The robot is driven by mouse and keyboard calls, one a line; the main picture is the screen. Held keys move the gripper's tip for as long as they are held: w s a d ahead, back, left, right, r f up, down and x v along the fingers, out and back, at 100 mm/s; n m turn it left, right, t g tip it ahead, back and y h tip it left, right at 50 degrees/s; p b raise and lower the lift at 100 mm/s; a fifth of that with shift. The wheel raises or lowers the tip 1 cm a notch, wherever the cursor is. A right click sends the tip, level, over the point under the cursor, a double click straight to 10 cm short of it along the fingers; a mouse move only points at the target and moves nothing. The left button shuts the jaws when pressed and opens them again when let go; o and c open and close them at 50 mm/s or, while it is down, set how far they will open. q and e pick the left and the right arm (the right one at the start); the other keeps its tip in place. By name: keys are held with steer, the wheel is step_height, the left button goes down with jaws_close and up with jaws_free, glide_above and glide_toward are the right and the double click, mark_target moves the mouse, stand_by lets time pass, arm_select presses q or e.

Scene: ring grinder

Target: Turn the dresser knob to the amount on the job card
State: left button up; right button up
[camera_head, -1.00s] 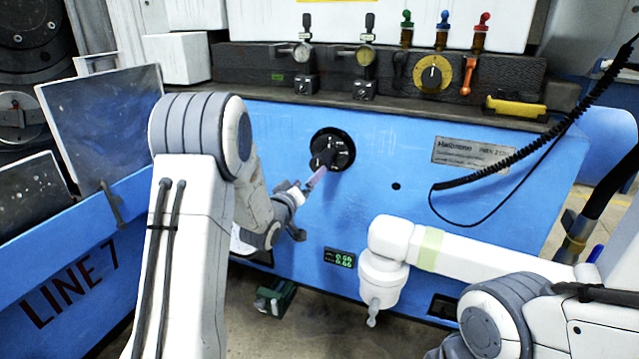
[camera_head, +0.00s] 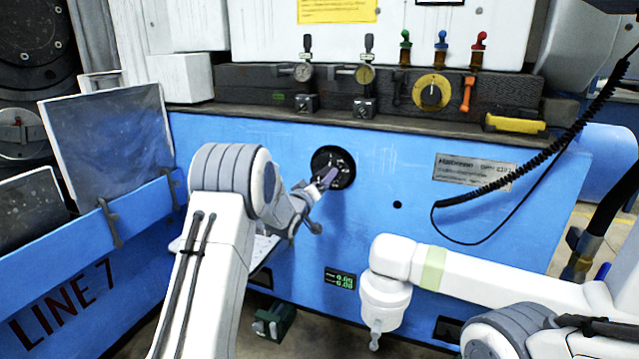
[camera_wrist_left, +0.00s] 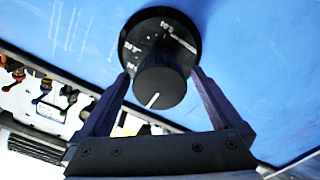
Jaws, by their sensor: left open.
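The black dresser knob (camera_head: 343,160) sits on a round black dial on the blue machine front. My left gripper (camera_head: 328,177) is at it, partly covering it in the head view. In the left wrist view the knob (camera_wrist_left: 160,86) stands between the two purple-dark fingers of my left gripper (camera_wrist_left: 160,92), which are open with a gap on both sides. A white line on the knob points down and left there. The dial's small markings are hard to read. No job card can be identified for certain.
A yellow notice (camera_head: 337,10) is at the top, its text unreadable. A dark ledge above the knob carries gauges, a yellow dial (camera_head: 431,91) and coloured valves. A white arm-like part with a green band (camera_head: 432,268) extends at lower right. A coiled black cable (camera_head: 520,158) hangs right.

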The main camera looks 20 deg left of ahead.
arm_select(q)
steer(key=c, duration=1.4)
